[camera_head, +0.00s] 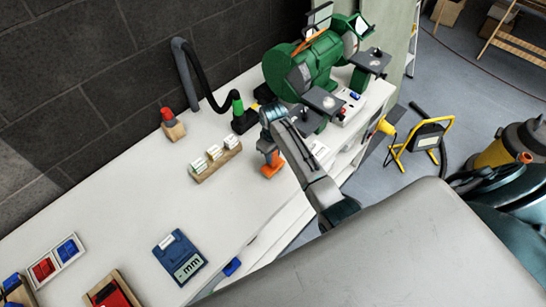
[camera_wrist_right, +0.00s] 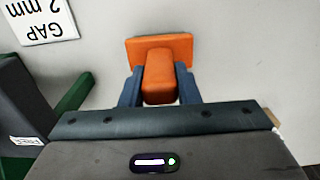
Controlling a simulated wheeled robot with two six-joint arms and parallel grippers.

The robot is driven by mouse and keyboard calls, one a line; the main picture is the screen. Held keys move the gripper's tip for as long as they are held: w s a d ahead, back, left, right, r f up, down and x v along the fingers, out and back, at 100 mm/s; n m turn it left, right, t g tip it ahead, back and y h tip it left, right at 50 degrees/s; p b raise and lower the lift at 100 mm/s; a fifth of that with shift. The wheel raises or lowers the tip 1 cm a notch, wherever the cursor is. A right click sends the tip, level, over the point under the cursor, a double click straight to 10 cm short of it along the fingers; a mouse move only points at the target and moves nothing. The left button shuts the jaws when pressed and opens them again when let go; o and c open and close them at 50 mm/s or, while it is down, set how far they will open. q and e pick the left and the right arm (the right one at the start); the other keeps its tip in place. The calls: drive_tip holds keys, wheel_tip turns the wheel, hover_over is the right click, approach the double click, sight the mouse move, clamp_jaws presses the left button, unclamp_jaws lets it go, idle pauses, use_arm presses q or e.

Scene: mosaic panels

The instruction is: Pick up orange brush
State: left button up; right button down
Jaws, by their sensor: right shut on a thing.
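The orange brush (camera_wrist_right: 160,52) shows in the right wrist view, with a wide flat end and a narrower handle. My right gripper (camera_wrist_right: 160,92) is shut on the handle, one blue finger on each side. In the head view the orange brush (camera_head: 271,166) is at the white workbench, below my right gripper (camera_head: 268,150). I cannot tell whether the brush touches the bench top. My left gripper is not seen in the head view.
A green bench grinder (camera_head: 305,70) stands behind on the white workbench (camera_head: 140,215). A wooden block with white pieces (camera_head: 215,158) is left of the brush. A green-tipped black hose (camera_head: 238,105) stands close by.

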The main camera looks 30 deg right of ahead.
wheel_tip(320, 180, up, 3)
drive_tip(key=shift+f+b, duration=0.1)
drive_tip(key=shift+b, duration=0.95)
drive_tip(key=s+d+r+b, duration=0.1)
drive_tip(key=s+d+b, duration=0.1)
drive_tip(key=s, duration=0.5)
drive_tip(key=s+d+r+b, duration=0.1)
drive_tip(key=s+d+b, duration=0.1)
drive_tip(key=s, duration=0.6)
drive_tip(key=shift+d, duration=0.65)
drive_tip(key=shift+s, duration=0.1)
